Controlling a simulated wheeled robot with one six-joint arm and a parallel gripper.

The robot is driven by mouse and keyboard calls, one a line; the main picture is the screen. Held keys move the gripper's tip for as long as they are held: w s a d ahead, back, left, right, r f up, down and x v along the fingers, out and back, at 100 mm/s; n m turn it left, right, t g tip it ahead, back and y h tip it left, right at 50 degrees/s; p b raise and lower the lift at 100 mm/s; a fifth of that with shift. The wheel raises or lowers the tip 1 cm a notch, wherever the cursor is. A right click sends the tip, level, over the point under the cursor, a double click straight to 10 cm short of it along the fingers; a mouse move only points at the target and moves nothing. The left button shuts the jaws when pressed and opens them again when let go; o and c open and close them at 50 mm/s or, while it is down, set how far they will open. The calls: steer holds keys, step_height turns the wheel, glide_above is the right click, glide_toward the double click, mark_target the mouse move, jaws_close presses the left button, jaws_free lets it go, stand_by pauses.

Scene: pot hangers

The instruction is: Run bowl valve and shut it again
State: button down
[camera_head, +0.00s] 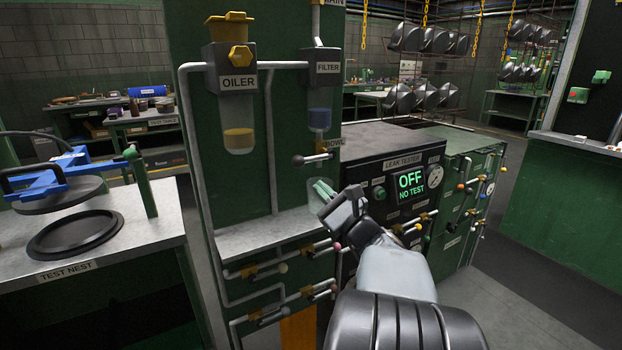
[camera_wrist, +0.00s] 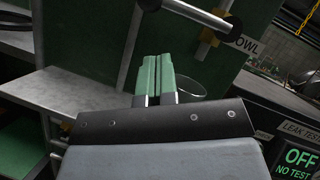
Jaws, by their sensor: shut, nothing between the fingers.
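The bowl valve (camera_head: 313,158) sits under the filter's clear bowl (camera_head: 319,122), beside the BOWL label (camera_head: 334,142). Its silver lever lies roughly level, with a dark knob at the left end. In the wrist view the lever (camera_wrist: 196,14) crosses the top, above and ahead of my fingers, with part of the BOWL label (camera_wrist: 244,45) at right. My gripper (camera_head: 321,188) is shut and empty, its green fingertips below the lever and apart from it. It also shows in the wrist view (camera_wrist: 158,58). A clear round-rimmed cup (camera_wrist: 193,90) stands behind my fingers, partly hidden.
The oiler (camera_head: 237,68) hangs left of the filter. Several more valve levers (camera_head: 285,283) sit below the metal shelf (camera_head: 262,232). The leak tester (camera_head: 395,175) at right reads OFF, NO TEST. The test nest (camera_head: 75,235) is at left.

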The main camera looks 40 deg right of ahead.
mark_target(314, 158)
steer(key=shift+w+a+r, duration=0.3)
steer(key=shift+r, duration=0.3)
steer(key=shift+w+a+r, duration=0.25)
steer(key=shift+w+r, duration=0.05)
steer(key=shift+r, duration=0.25)
steer(key=shift+w+a+r, duration=0.3)
steer(key=shift+r, duration=0.3)
